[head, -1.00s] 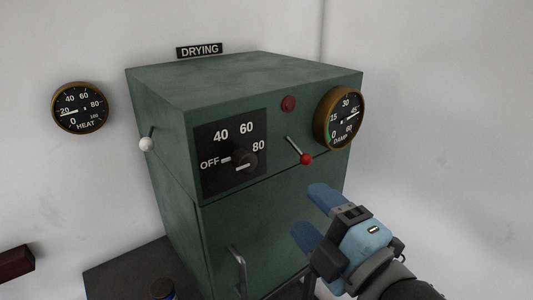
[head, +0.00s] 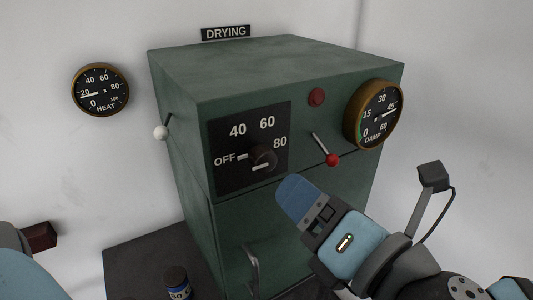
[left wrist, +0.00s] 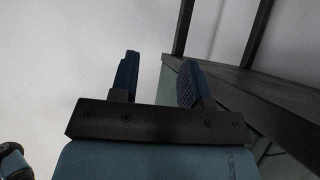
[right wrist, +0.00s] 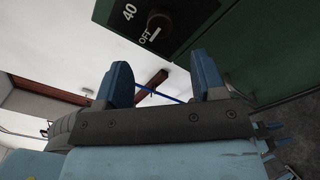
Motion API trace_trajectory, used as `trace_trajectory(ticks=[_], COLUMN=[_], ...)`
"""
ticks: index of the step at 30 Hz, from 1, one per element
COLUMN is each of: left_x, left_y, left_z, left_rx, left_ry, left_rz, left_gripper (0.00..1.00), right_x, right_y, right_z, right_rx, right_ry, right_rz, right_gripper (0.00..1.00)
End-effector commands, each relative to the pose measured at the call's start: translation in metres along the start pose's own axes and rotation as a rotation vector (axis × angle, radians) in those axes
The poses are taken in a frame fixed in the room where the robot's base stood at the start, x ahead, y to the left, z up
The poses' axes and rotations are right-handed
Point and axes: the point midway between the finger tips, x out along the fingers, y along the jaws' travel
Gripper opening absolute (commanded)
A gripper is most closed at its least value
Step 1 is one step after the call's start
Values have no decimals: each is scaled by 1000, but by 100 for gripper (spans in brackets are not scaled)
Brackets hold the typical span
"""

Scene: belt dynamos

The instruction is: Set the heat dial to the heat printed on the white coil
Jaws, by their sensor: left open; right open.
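The heat dial is a dark round knob (head: 264,158) on a black panel (head: 235,178) marked OFF, 40, 60 and 80, on the green cabinet's front. A white bar shows low on the knob; which mark it points at is hard to tell, though a separate white tick lies by OFF. The knob also shows at the top of the right wrist view (right wrist: 158,22). My right gripper (head: 296,198) is open and empty, below and right of the dial, apart from it. My left gripper (left wrist: 158,72) is open and empty, facing a pale wall. No white coil is in view.
The green cabinet (head: 270,75) carries a red-knobbed lever (head: 332,159), a red button (head: 317,97), a damp gauge (head: 375,114) and a side lever with white knob (head: 161,132). A heat gauge (head: 100,90) hangs on the wall. A small jar (head: 177,282) stands low down.

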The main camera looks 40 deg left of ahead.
Motion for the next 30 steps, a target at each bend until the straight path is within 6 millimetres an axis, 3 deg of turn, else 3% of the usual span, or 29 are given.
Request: trace_trajectory(ticks=[6, 13, 18, 27, 30], left_x=[-8, -13, -15, -15, -15], left_y=[-4, -7, -6, -5, -5], left_z=[-12, -19, -19, -18, -18], left_rx=[1, 1, -1, -2, -2], left_ry=[3, 6, 4, 2, 1], left_rz=[-9, -17, -17, -16, -15], left_gripper=[43, 43, 43, 43, 43], right_x=[49, 86, 99, 101, 100], right_y=[3, 2, 1, 0, 0], right_z=[2, 2, 1, 0, 0], right_rx=[2, 2, 3, 3, 3], right_ry=[0, 0, -1, -1, -1], right_rz=[1, 1, 0, 0, 0], right_gripper=[63, 63, 63, 63, 42])
